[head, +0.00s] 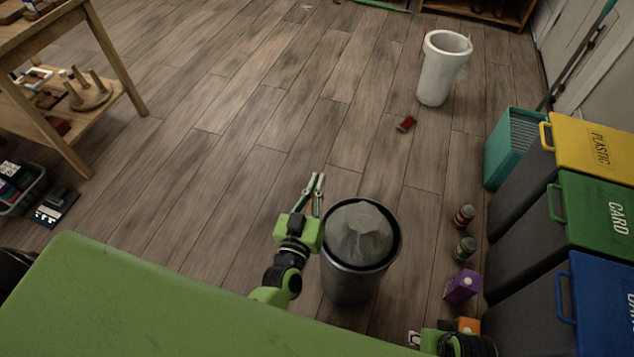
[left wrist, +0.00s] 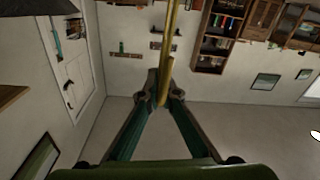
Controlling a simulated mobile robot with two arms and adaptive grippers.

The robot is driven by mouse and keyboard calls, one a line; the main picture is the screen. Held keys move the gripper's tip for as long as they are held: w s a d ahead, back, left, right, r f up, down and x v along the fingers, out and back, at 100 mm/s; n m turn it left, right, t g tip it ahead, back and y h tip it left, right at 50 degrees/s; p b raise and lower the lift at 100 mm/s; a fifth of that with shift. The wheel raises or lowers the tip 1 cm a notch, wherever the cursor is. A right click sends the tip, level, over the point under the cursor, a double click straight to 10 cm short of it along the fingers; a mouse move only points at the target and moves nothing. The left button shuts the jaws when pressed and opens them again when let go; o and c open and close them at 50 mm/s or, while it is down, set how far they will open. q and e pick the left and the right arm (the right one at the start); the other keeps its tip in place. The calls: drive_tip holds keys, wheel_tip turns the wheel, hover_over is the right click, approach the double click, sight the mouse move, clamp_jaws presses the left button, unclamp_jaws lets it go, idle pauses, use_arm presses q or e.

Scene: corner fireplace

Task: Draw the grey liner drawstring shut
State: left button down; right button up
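A dark round bin (head: 350,283) stands on the floor at the lower middle of the head view. A grey liner (head: 361,232) shows inside its rim, bunched up in the middle. My left gripper (head: 317,181) is just left of the bin's rim, its fingers drawn together. In the left wrist view, its fingertips (left wrist: 165,92) meet on a yellow drawstring (left wrist: 171,35), which runs up out of the picture. No string can be made out in the head view. Part of my right gripper (head: 430,340) shows at the bottom edge, its fingers mostly cut off.
Yellow, green and blue lidded recycling bins (head: 597,215) line the right side. Two cans (head: 464,217), a purple carton (head: 462,287) and an orange item (head: 468,325) stand between them and the bin. A red can (head: 405,124) and white bin (head: 437,75) are farther back. The middle floor is clear.

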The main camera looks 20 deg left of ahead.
use_arm(q)
drive_tip(key=c, duration=2.2)
unclamp_jaws()
drive_tip(key=shift+s, duration=0.1)
drive_tip(key=s, duration=1.2)
drive_tip(key=shift+d, duration=0.15)
drive_tip(key=shift+w, duration=0.1)
